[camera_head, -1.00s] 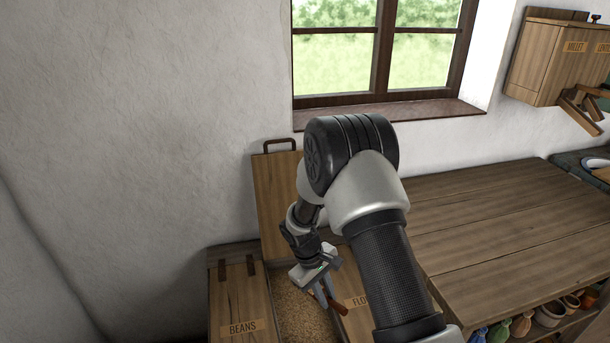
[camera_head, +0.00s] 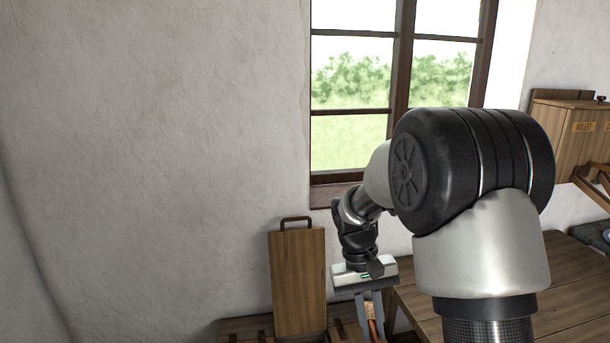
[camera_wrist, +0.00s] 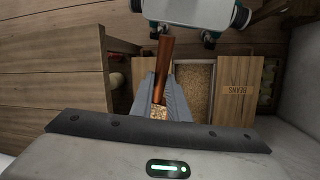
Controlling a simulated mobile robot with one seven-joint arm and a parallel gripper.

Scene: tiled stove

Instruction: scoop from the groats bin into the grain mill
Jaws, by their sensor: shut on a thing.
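My gripper (camera_head: 370,302) is shut on the reddish-brown handle of a scoop (camera_head: 373,328) and holds it above the bins. The scoop (camera_wrist: 165,60) also shows between the fingers in the wrist view, with a small patch of pale grain by the fingertips that seems to lie in it. The groats bin (camera_wrist: 181,68) stands open below, with tan grain inside. Its wooden lid (camera_head: 298,275) stands upright against the wall in the head view. The scoop's lower end is cut off in the head view. I cannot make out the grain mill.
The bin lid marked BEANS (camera_wrist: 235,85) is closed beside the groats bin. A wooden worktop (camera_head: 415,315) lies to the right, partly behind my arm. A wall box marked MILLET (camera_head: 565,135) hangs at the right. The window stands behind my arm.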

